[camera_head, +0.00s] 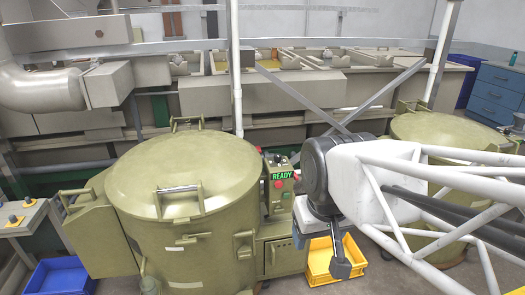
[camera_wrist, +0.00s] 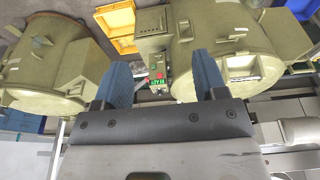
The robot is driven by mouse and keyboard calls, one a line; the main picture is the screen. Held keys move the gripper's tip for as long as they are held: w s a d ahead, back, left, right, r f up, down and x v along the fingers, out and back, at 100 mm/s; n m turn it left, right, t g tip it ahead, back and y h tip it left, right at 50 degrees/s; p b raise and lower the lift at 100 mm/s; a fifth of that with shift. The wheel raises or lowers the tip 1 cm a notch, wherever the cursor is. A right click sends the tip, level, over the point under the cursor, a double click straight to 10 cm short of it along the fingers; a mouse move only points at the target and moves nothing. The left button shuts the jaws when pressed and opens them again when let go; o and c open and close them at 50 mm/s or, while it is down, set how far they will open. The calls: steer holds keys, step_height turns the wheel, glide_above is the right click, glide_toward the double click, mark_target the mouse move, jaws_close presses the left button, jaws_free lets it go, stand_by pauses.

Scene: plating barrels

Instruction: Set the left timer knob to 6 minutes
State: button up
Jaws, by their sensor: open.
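A small control panel (camera_head: 280,184) with a green READY display stands at the right side of the left olive barrel machine (camera_head: 181,174). Small dark knobs show at its top, with a red button below. They are too small for me to read a dial setting. In the wrist view the panel (camera_wrist: 158,83) lies in the gap between the fingertips, farther off. My gripper (camera_wrist: 161,72) is open and empty, its two blue fingers apart. In the head view my arm's end is right of the panel and not touching it.
A yellow crate (camera_head: 336,258) is on the floor below my arm. A second olive barrel machine (camera_head: 430,130) stands at the right, partly behind my arm. A blue bin (camera_head: 60,277) is at the lower left. Tanks and rails fill the back.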

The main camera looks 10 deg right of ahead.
steer(key=w+d+r+n, duration=0.1)
steer(key=w+r, duration=0.2)
steer(key=w, duration=0.7)
steer(key=w+d+r+n, duration=0.1)
steer(key=w+r, duration=0.1)
steer(key=w, duration=0.8)
steer(key=n+g, duration=0.3)
steer(key=n, duration=0.4)
glide_above(278, 155)
steer(key=f, duration=1.6)
steer(key=s+f, duration=0.1)
steer(key=f, duration=0.7)
steer(key=shift+a, duration=0.2)
steer(key=shift+w+d+f, duration=0.15)
steer(key=shift+w+f, duration=0.15)
steer(key=shift+w, duration=0.05)
steer(key=shift+f, duration=3.9)
